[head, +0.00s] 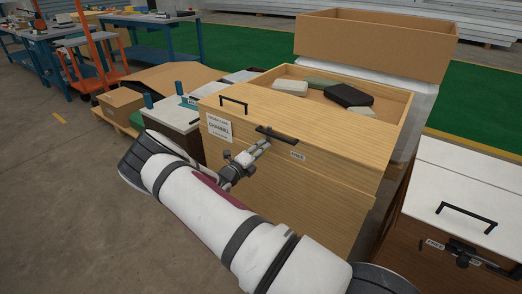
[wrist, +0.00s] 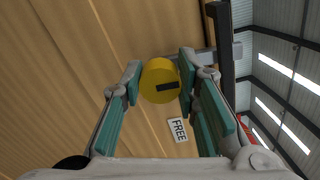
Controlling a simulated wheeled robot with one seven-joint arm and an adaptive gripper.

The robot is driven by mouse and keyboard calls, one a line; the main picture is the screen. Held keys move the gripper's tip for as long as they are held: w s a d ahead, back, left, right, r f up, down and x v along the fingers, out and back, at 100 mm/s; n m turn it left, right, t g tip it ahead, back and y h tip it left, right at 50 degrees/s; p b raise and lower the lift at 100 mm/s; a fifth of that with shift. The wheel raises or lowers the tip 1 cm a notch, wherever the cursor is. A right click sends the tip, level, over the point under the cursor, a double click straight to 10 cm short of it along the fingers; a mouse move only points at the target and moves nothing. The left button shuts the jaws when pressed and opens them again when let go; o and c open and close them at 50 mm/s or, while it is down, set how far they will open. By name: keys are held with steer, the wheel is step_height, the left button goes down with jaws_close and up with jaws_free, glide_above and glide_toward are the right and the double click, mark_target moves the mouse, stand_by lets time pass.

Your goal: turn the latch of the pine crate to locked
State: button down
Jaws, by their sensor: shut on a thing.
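The pine crate (head: 300,195) stands in the middle of the head view, its light wood front facing me. Its latch is a round yellow knob (wrist: 152,74) with a short black mark, seen in the wrist view. My gripper (wrist: 160,82) is shut on this knob, one teal-padded finger on each side. A FREE label (wrist: 177,130) lies below the knob in the wrist view; it also shows in the head view (head: 298,155), right of my gripper (head: 260,148). The black mark points sideways rather than straight at FREE. My gripper hides the knob in the head view. No locked label is readable.
A black bar handle (head: 276,134) sits close by my gripper, with another handle (head: 233,103) to its left. Several blocks (head: 348,95) lie in the crate's open top. A white-lidded crate (head: 465,190) with its own latch stands at right.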

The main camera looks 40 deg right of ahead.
steer(key=shift+f+n, duration=0.15)
steer(key=shift+n, duration=0.35)
steer(key=c, duration=1.2)
jaws_free()
steer(key=v, duration=1.2)
